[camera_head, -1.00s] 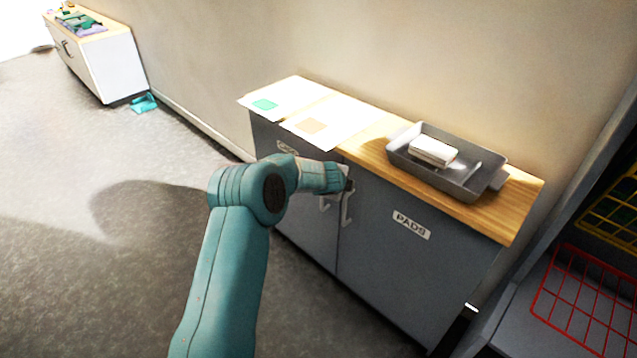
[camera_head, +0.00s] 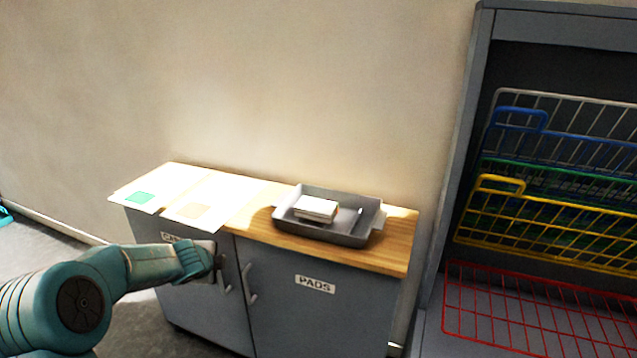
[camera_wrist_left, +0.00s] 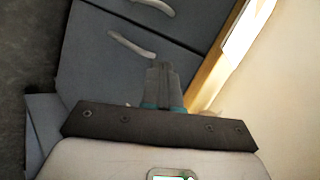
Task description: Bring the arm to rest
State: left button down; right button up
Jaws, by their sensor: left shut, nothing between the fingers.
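My left arm is teal and comes in from the lower left of the head view. Its gripper (camera_head: 218,260) is in front of the cabinet's doors, below the worktop edge. In the left wrist view the gripper's dark fingers (camera_wrist_left: 160,76) are together and hold nothing. Behind them are the grey door fronts with pale handles (camera_wrist_left: 133,47). I cannot tell whether the fingers touch the doors. My right gripper is not in view.
The grey cabinet (camera_head: 318,318) has a door labelled PADS and a wooden top (camera_head: 392,252). Coloured wire baskets (camera_head: 545,310) stand right.

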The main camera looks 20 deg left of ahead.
pick_arm(q)
jog(key=s+d+f+n+g+h+p, duration=0.1)
jog(key=s+d+f+n+h+p, duration=0.2)
jog(key=d, duration=0.5)
jog(key=s+d+f+n+g+h+p, duration=0.2)
jog(key=s+d+f, duration=0.25)
jog(key=d, duration=0.45)
jog(key=s+d+f+n+g+h+p, duration=0.1)
jog(key=s+d+f+n+h+p, duration=0.2)
jog(key=d, duration=0.5)
jog(key=s+d+f+n+g+p, duration=0.1)
jog(key=s+d+n+g+p, duration=0.1)
jog(key=s+d, duration=0.3)
jog(key=s+d+f+n+g+p, duration=0.2)
jog(key=s+d+n, duration=0.3)
jog(key=s, duration=0.9)
jog(key=shift+d, duration=0.65)
jog(key=shift+f, duration=0.1)
